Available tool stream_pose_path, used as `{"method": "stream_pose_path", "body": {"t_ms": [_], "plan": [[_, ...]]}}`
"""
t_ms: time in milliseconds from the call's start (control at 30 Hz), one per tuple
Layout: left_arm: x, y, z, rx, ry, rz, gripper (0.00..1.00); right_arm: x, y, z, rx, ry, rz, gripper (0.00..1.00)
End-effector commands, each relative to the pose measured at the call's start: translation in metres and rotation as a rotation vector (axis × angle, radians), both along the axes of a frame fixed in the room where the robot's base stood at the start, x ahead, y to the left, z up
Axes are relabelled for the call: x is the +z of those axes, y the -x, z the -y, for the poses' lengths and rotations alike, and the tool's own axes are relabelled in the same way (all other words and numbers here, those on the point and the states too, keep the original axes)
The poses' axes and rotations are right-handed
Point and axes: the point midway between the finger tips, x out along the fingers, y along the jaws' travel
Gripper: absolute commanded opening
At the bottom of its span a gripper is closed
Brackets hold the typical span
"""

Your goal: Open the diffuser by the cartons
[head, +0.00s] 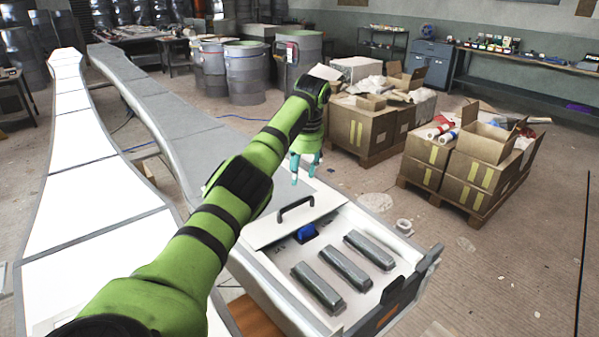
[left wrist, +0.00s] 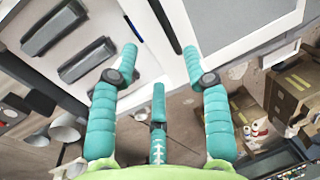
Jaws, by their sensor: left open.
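What seems to be the diffuser is a white, grey-edged box (head: 392,228) at the lower middle of the head view, on the side facing the cartons (head: 362,128). A white panel with a black bar handle (head: 297,206) covers part of it. Three grey bars (head: 343,267) and a small blue part (head: 306,232) show in the open part. My left gripper (head: 303,177), with teal fingers, is open and empty above the panel, apart from the handle in the head view. In the left wrist view, the dark handle (left wrist: 164,26) shows just beyond the spread fingertips (left wrist: 160,50). My right gripper is out of view.
More open cartons (head: 475,165) stand on a pallet to the right. Long white and grey moulds (head: 75,150) run along the left. Metal drums (head: 247,72) and a workbench (head: 520,62) stand at the back. Concrete floor at the right is mostly clear.

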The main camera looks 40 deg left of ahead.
Motion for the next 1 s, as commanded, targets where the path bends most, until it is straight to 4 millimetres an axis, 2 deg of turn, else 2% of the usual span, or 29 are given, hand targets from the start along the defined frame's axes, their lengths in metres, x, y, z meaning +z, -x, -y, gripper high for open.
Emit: {"method": "stream_pose_path", "body": {"t_ms": [67, 167, 400, 500, 567, 667, 733, 1000], "plan": [[-0.002, -0.003, 0.002, -0.006, -0.006, 0.005, 0.35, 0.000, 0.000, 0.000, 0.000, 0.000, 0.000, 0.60], [-0.009, -0.019, 0.010, -0.039, -0.052, 0.045, 0.35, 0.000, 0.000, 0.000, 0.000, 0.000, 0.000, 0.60], [-0.038, -0.102, 0.057, -0.180, -0.315, 0.343, 0.35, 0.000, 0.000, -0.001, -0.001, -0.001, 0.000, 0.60], [-0.046, -0.120, 0.071, -0.205, -0.433, 0.473, 0.35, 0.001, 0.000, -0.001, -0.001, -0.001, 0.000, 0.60], [-0.051, -0.122, 0.074, -0.209, -0.505, 0.538, 0.35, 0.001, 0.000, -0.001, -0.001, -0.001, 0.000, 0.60], [-0.062, -0.113, 0.072, -0.200, -0.634, 0.609, 0.35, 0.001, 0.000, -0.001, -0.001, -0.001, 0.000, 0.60], [-0.074, -0.097, 0.065, -0.196, -0.730, 0.627, 0.35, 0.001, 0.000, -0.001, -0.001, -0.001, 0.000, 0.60], [-0.120, -0.009, 0.036, -0.249, -1.036, 0.508, 0.35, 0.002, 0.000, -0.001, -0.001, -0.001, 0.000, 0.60]]}}
